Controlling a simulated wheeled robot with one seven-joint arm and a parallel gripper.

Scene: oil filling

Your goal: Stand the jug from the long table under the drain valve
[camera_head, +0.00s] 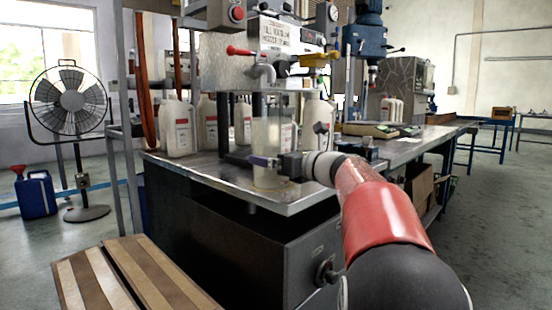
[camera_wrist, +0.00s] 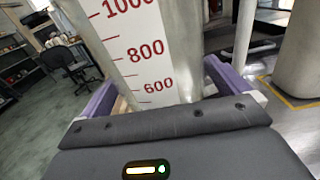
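The jug (camera_head: 273,135) is a clear, tall measuring vessel, upright in the head view, over the near part of the metal table (camera_head: 215,178). In the wrist view the jug (camera_wrist: 143,50) fills the space between my purple fingers and shows a white strip with red numbers. My gripper (camera_head: 264,161) is shut around its lower half. A grey down-curved spout (camera_head: 265,74) with a red lever (camera_head: 240,51) sits above the jug in the picture. A yellow-handled valve (camera_head: 318,60) is to its right. I cannot tell whether the jug's base touches the table.
Several white canisters (camera_head: 178,128) stand on the table behind and beside the jug. A blue drill-like machine (camera_head: 367,40) is farther back. A wooden slatted pallet (camera_head: 150,280), a fan (camera_head: 70,100) and a blue can (camera_head: 37,195) stand left. Floor at right is clear.

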